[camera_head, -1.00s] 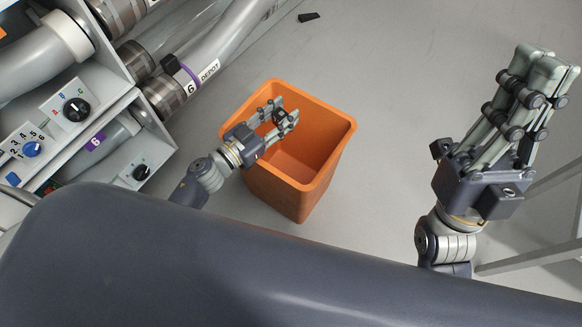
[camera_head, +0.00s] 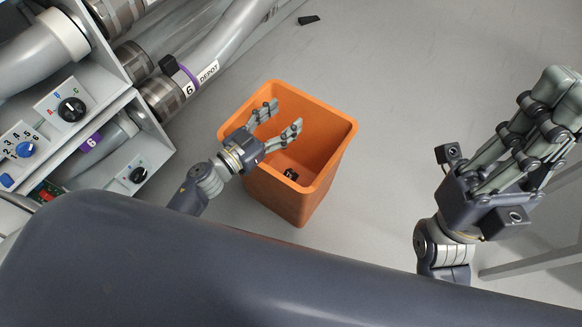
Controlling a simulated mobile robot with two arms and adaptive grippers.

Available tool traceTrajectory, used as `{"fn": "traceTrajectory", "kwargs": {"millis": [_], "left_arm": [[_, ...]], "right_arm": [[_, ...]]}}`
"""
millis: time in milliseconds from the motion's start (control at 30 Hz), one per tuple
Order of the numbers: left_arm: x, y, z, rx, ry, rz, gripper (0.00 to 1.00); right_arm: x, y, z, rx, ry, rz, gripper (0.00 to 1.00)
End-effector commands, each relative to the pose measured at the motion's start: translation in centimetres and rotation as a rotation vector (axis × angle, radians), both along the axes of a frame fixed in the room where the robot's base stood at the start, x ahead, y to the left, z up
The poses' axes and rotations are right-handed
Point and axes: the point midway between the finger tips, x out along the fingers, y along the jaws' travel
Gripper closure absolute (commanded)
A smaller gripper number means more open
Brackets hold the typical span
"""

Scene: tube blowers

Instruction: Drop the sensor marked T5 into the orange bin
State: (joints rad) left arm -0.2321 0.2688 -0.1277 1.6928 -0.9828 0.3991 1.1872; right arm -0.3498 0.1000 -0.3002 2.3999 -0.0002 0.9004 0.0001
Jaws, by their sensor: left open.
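The orange bin (camera_head: 328,172) stands on the floor, open side up. A small dark object (camera_head: 291,174) lies at its bottom; it may be the sensor, but no T5 marking can be read. My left gripper (camera_head: 283,117) is over the bin's opening with its fingers spread and nothing between them. My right gripper (camera_head: 563,97) is off to the right, away from the bin. Its fingers overlap from this angle, and I see nothing held in it.
Grey tubes, one labelled DEPOT (camera_head: 208,73), and panels with knobs (camera_head: 72,110) stand at the left. A small dark piece (camera_head: 309,19) lies on the floor at the top. A grey frame leg (camera_head: 530,262) is at the lower right. The floor right of the bin is clear.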

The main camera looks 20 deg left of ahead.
Motion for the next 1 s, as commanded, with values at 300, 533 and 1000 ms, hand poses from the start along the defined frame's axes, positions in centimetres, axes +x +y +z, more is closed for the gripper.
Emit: {"fn": "traceTrajectory", "kwargs": {"millis": [300,533,1000], "left_arm": [[-1.4,0.8,-0.2,0.000,0.004,0.000,0.40],[-5.3,3.0,-0.2,0.002,0.005,-0.001,0.40],[-10.3,6.0,0.0,0.001,-0.001,-0.001,0.40]], "right_arm": [[0.0,0.0,0.0,0.000,0.000,0.000,1.00],[0.0,0.0,0.0,0.000,0.001,0.000,1.00],[0.0,0.0,0.0,0.000,0.001,0.000,1.00]]}}
